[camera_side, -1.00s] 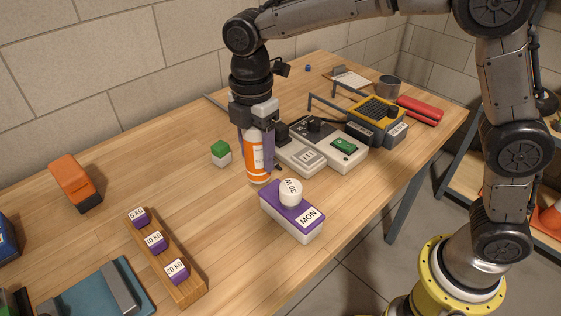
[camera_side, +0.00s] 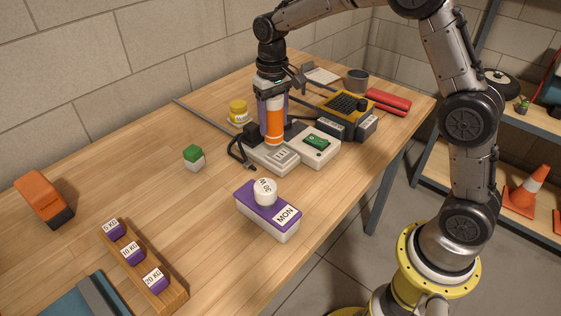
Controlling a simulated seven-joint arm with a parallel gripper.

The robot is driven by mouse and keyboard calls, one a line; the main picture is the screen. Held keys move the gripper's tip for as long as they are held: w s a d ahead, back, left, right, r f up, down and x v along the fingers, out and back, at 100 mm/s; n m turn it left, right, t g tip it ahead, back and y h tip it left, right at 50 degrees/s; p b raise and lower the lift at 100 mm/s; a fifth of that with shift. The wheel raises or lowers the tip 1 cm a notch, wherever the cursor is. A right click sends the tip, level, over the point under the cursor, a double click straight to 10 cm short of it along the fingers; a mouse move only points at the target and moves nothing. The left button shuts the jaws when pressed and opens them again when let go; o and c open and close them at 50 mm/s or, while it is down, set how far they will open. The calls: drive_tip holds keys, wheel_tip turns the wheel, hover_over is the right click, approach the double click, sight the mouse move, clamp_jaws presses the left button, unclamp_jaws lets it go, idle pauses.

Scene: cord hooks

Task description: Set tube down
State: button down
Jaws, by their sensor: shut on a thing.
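The tube (camera_side: 274,131) is an orange cylinder with a white end, held upright. My gripper (camera_side: 273,112) is shut on it from above, with purple fingers on either side. The tube's lower end overlaps the back of the grey-white device (camera_side: 283,157) in the picture. I cannot tell whether it touches the device or hangs above it.
A yellow jar (camera_side: 238,111) stands behind left of the tube, with a black cord (camera_side: 234,150) nearby. A green-and-white block (camera_side: 194,157), a purple MON box (camera_side: 268,212) and a yellow-black unit (camera_side: 345,114) stand around. The table's left middle is clear.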

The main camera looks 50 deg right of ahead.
drive_tip(key=shift+m, duration=0.5)
idle(0.7)
drive_tip(key=shift+s+a+r+n, duration=0.15)
drive_tip(key=shift+s+n, duration=0.35)
drive_tip(key=shift+n, duration=0.5)
drive_tip(key=s+a+r+n, duration=0.5)
drive_tip(key=s+a+n, duration=0.1)
drive_tip(key=a+n, duration=0.15)
approach(224, 174)
drive_tip(key=shift+s+m, duration=0.15)
drive_tip(key=shift+m, duration=0.2)
drive_tip(key=shift+f, duration=1.65)
